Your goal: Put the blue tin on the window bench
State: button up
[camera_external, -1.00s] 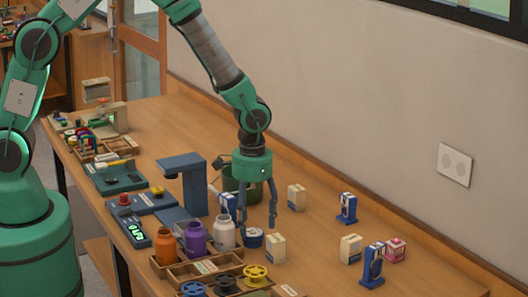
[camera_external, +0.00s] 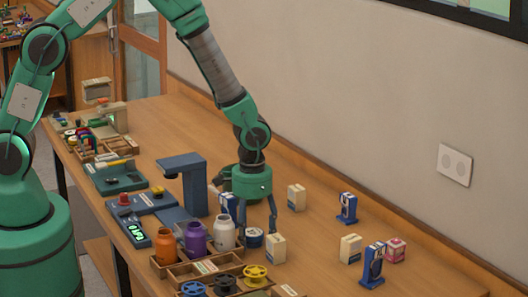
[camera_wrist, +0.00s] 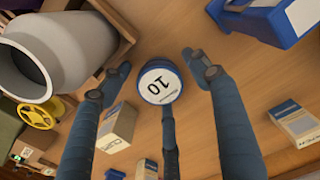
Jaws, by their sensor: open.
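The blue tin (camera_external: 254,239) is a short round tin with a white lid and blue rim, upright on the wooden workbench (camera_external: 330,262). In the wrist view the tin (camera_wrist: 160,82) shows from above, its label reading 10. My gripper (camera_external: 255,229) is above and around it, pointing down. In the wrist view my open fingers (camera_wrist: 160,84) stand spread left, right and below the tin, with gaps visible at the left and right. I cannot tell which surface is the window bench.
A white jar (camera_external: 224,232), purple jar (camera_external: 196,238) and orange jar (camera_external: 164,246) stand left of the tin. A cream carton (camera_external: 276,248) is close on its right. A blue lamp-like stand (camera_external: 195,185) rises behind.

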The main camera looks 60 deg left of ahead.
aim_at(253, 231)
jog(key=c, duration=1.2)
jog(key=shift+r, duration=0.1)
notch_tip(253, 231, up, 10)
jog(key=shift+f+p, duration=0.1)
jog(key=shift+p, duration=0.55)
jog(key=shift+w+a, duration=0.1)
jog(key=w+a, duration=0.3)
jog(key=w+a+f+b, duration=0.1)
jog(key=w+a, duration=0.2)
jog(key=w, duration=0.1)
jog(key=w+a+b, duration=0.1)
jog(key=w+a, duration=0.2)
jog(key=shift+w+a+f, duration=0.15)
jog(key=shift+w+f, duration=0.05)
